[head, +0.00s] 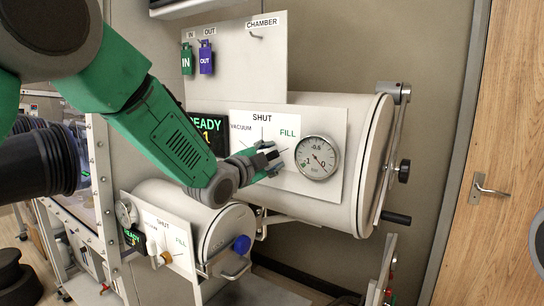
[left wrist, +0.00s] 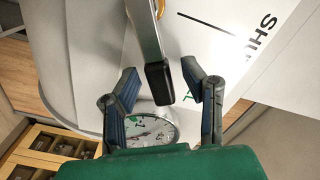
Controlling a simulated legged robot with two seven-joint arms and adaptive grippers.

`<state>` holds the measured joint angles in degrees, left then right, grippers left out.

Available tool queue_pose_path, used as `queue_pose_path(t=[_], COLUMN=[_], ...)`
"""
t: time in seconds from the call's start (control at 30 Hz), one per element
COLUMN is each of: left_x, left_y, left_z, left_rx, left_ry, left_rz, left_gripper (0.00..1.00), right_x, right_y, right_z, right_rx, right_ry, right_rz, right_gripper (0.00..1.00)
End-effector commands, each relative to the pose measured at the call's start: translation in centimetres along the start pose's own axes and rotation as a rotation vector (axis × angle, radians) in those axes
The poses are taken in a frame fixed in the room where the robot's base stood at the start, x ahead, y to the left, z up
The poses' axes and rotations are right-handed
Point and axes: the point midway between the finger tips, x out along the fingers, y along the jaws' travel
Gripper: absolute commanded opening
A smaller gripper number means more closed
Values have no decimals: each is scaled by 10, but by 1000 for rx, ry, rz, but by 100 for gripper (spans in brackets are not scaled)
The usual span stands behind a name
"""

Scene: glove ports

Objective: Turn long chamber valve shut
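The long chamber (head: 363,190) is the large upper cylinder, with a white panel (head: 315,118) marked VACUUM, SHUT and FILL. The panel (left wrist: 225,55) also shows in the left wrist view. My left gripper (head: 270,160) is in front of this panel, left of its gauge (head: 317,158), and covers most of the valve. In the left wrist view, a pale valve lever (left wrist: 146,35) with a black tip reaches down between the open fingers of my left gripper (left wrist: 160,77). The fingers look apart from it. Which mark the lever points to is unclear. My right gripper is not in view.
A smaller chamber (head: 225,228) with its own SHUT and FILL panel, orange knob (head: 166,257) and blue knob (head: 241,244) is below my left arm. Green (head: 187,63) and purple (head: 206,60) tags hang above. A door crank (head: 396,217) projects at the right.

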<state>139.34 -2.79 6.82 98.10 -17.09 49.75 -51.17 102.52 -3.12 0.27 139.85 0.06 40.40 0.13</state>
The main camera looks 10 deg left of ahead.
Motion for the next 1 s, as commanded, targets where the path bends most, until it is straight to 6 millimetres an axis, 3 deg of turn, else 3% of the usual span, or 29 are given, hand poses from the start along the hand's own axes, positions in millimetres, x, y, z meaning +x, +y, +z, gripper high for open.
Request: queue_pose_path(t=[0.17, 0.3, 0.67, 1.0], left_x=[0, 0, 0, 0], left_y=[0, 0, 0, -12], left_z=[0, 0, 0, 3], left_rx=[0, 0, -25, -221], left_ry=[0, 0, -1, -2], left_rz=[0, 1, 2, 3], left_gripper=[38, 0, 0, 0], right_x=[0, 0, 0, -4], right_y=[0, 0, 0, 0], right_z=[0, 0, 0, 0], right_rx=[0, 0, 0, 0], right_ry=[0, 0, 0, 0], right_rz=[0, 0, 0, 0], right_gripper=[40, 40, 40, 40])
